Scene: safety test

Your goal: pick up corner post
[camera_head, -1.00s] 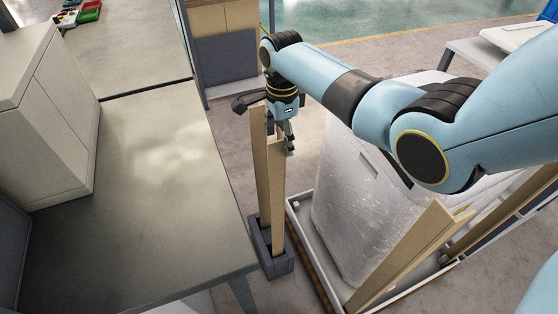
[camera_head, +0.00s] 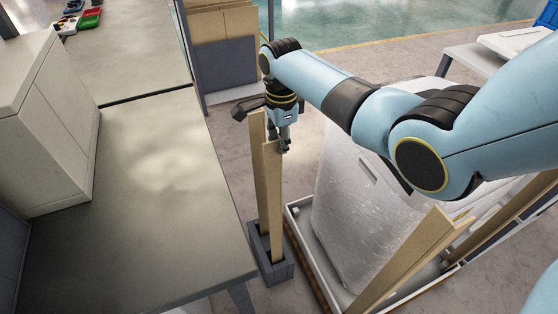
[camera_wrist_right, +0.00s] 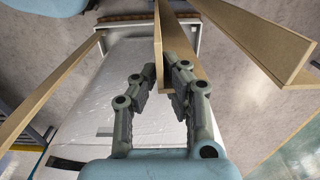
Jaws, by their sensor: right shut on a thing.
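My right gripper (camera_head: 285,145) points down at the top of a tan, angled corner post (camera_head: 271,195) and is shut on it. In the right wrist view, the fingers (camera_wrist_right: 163,80) close on the edge of this post (camera_wrist_right: 177,45). The post stands nearly upright, its lower end in a dark grey holder (camera_head: 284,272) on the floor. My left gripper is not in view.
A wrapped white appliance (camera_head: 360,215) stands on a pallet tray (camera_head: 295,225) to the right, with another tan post (camera_head: 415,250) at its front corner. A grey table (camera_head: 150,220) with a pale cabinet (camera_head: 55,125) lies left. Bare floor shows behind the gripper.

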